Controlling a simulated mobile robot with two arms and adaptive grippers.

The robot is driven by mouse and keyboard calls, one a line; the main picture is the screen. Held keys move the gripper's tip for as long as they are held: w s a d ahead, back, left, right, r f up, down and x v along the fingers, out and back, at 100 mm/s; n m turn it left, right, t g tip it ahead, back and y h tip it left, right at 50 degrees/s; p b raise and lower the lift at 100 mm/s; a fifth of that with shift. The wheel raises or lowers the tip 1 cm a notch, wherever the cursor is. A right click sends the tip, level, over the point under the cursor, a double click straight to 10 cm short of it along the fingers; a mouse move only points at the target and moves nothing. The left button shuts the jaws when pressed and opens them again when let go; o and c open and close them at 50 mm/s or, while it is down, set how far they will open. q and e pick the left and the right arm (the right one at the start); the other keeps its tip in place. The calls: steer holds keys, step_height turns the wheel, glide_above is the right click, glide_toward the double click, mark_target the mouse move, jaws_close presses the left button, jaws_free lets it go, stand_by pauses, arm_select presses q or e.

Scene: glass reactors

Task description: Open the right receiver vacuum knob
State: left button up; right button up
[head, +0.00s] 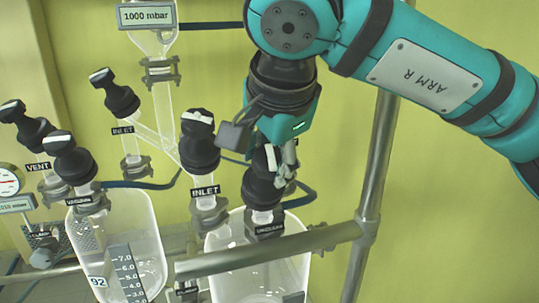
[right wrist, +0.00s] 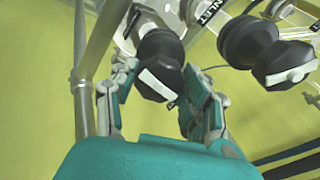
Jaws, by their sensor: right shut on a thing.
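The right receiver vacuum knob (head: 261,190) is black with a white bar on top. It sits above the label at the right receiver (head: 296,272), a clear vessel. My right gripper (head: 275,165) comes down from above and is shut on this knob. In the right wrist view the knob (right wrist: 160,50) sits between the two fingers of the gripper (right wrist: 158,80), its white bar slanting. The arm hides part of the knob in the head view. My left gripper is not in view.
The right inlet knob (head: 199,145) stands close left of the gripper. Further left are other black knobs (head: 70,160) and the left receiver (head: 140,235). A metal rail (head: 270,250) crosses in front and joins an upright post (head: 375,170) at right.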

steer(key=n, duration=0.5)
steer(key=shift+n+p, duration=0.3)
steer(key=shift+p, duration=0.05)
steer(key=n+p, duration=0.1)
steer(key=n, duration=0.4)
steer(key=shift+d+n+y, duration=0.1)
steer(key=shift+n+y, duration=0.2)
steer(key=n+p, duration=0.1)
steer(key=n, duration=0.4)
steer(key=shift+n+y, duration=0.3)
steer(key=n+p, duration=0.1)
steer(key=n, duration=0.3)
steer(key=shift+d, duration=0.1)
steer(key=shift+r+n+p, duration=0.1)
steer(key=shift+n+p, duration=0.7)
steer(key=shift+n, duration=0.3)
steer(key=n+p, duration=0.3)
steer(key=p, duration=0.2)
steer(key=shift+g, duration=0.3)
steer(key=shift+n+p, duration=0.3)
steer(key=shift+p, duration=0.5)
steer(key=shift+f, duration=0.2)
